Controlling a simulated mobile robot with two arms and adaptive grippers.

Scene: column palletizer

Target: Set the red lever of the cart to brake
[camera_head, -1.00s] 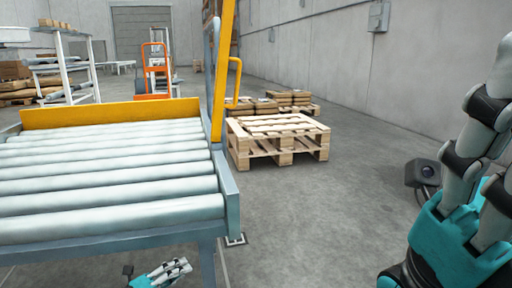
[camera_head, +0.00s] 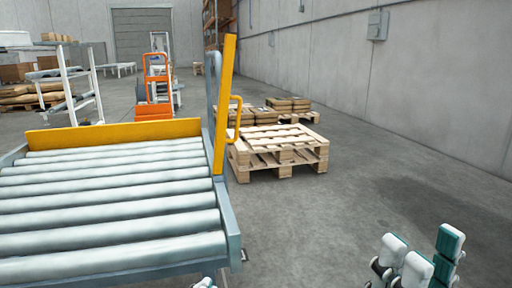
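A roller-topped frame (camera_head: 229,222) fills the left of the head view, with a yellow back plate and a yellow post at its right corner. I cannot tell if it is the cart. No red lever shows. My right gripper (camera_head: 422,250) is at the bottom right, its white and teal fingers apart and nothing between them, over the floor and clear of the frame. Only pale tips of my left gripper (camera_head: 205,283) show at the bottom edge, below the roller frame; its state is hidden.
A stack of wooden pallets (camera_head: 281,160) stands right of the yellow post (camera_head: 224,105). An orange hand truck (camera_head: 155,85) and a white rack (camera_head: 80,85) stand behind the frame. The floor (camera_head: 350,190) at the right is bare up to the grey wall.

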